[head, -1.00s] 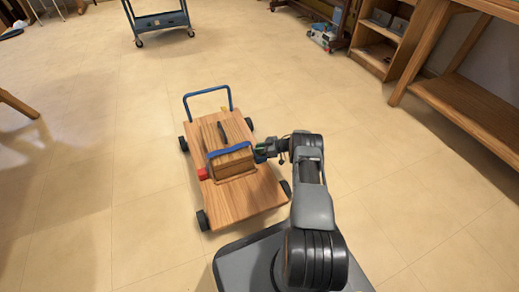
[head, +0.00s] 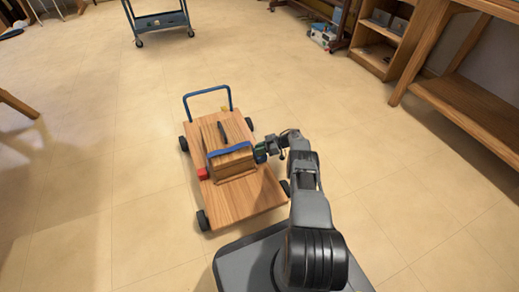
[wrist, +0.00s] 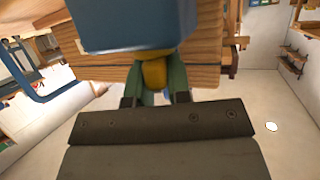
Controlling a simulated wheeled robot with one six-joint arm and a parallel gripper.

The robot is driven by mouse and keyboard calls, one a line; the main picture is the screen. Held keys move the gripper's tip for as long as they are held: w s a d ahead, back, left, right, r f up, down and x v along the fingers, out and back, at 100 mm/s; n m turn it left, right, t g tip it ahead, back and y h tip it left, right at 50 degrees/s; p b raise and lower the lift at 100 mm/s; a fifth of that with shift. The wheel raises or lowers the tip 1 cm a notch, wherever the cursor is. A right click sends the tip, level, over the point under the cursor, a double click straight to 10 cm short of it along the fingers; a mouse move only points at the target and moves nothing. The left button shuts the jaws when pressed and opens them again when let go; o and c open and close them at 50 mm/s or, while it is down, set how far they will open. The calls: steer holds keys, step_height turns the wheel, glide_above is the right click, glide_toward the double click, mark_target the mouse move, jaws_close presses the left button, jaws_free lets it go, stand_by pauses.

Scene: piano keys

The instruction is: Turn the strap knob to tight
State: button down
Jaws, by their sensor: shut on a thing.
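A wooden box (head: 222,132) stands on a flat wooden cart (head: 235,205) with a blue handle and dark wheels. A blue strap (head: 229,150) runs across the box. At its right end is a blue block (wrist: 120,22), large in the wrist view. A yellow knob (wrist: 154,72) sits at this block. My gripper (head: 262,150) is at the right side of the box. In the wrist view its green fingers (wrist: 155,80) are shut on the yellow knob. Most of the knob is hidden between the fingers and by the block. I cannot read any tightness mark.
A dark slot or handle (head: 222,132) shows on the box top. A blue trolley (head: 162,22) stands at the back, with shelves (head: 380,40) and a wooden table (head: 470,115) at right. The floor around the cart is clear.

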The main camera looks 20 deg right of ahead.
steer(key=shift+s+d+f, duration=0.15)
steer(key=shift+d+f, duration=0.05)
steer(key=shift+f, duration=0.1)
steer(key=c, duration=1.1)
jaws_free()
steer(key=shift+o, duration=0.2)
steer(key=shift+a+r, duration=0.1)
steer(key=shift+a, duration=0.05)
